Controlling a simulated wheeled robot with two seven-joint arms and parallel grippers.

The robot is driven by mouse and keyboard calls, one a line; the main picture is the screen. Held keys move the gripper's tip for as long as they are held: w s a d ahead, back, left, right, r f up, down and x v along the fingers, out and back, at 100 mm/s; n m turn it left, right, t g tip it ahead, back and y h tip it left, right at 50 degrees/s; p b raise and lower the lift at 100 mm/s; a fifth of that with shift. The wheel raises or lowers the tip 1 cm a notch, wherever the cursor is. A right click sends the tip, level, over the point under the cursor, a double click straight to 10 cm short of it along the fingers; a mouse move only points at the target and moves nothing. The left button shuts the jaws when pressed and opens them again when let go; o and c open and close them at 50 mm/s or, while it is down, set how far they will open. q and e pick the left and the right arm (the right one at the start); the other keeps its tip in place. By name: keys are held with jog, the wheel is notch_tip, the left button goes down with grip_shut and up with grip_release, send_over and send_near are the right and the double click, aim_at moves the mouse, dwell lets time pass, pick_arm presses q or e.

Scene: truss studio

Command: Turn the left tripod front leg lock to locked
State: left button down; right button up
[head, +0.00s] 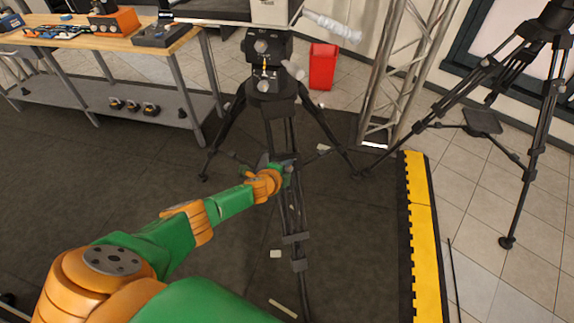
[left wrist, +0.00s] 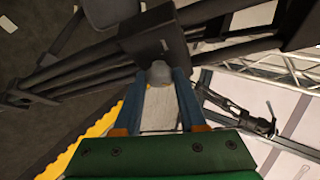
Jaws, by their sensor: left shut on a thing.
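The left tripod (head: 288,215) stands in front of me, black, with its front leg running down toward me. My left gripper (head: 286,163) is at the upper part of that front leg. In the left wrist view my left gripper (left wrist: 160,85) has its two blue fingers shut on the front leg lock (left wrist: 160,72), a small grey knob on a dark block (left wrist: 155,38) of the leg. The lock is mostly hidden by my gripper in the head view. I cannot tell from the frames how far the lock is turned. My right gripper is not in view.
Another tripod (head: 535,130) stands at the right. A metal truss (head: 400,70) rises behind, near a red bin (head: 322,66). A yellow and black floor edge (head: 424,230) lies to the right. A wooden workbench (head: 100,38) is at the back left. Dark floor is clear at the left.

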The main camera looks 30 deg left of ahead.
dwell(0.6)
pick_arm(q)
jog(key=shift+c, duration=2.4)
grip_release()
jog(key=shift+r, duration=0.1)
jog(key=shift+s+r+p, duration=0.2)
jog(key=shift+s+p, duration=0.05)
jog(key=shift+p, duration=0.25)
jog(key=p+v, duration=0.3)
jog(key=v, duration=0.3)
jog(key=shift+s+p, duration=0.2)
jog(key=shift+p, duration=0.1)
jog(key=shift+r, duration=0.1)
